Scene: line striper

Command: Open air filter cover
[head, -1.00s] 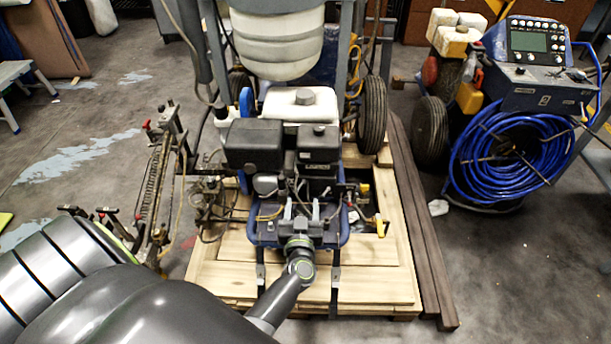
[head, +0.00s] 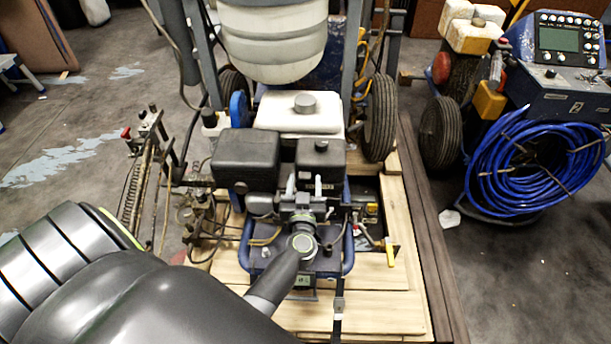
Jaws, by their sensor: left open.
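The engine has two black boxes side by side below a white tank. The right one (head: 327,158), with a round knob (head: 321,146) on top, looks like the air filter cover; it sits closed on the engine. My left gripper (head: 304,184) is open, its two light-grey fingers pointing up the picture at the lower front edge of this box. I cannot tell whether the fingers touch it. Nothing shows between them. The gripper and wrist hide part of the engine front. My right gripper is not in view.
The left black box (head: 245,158) stands close beside the cover. The white tank (head: 299,113) is just behind. The machine rests on a wooden pallet (head: 385,300). A second machine with a blue hose coil (head: 535,165) stands at the right.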

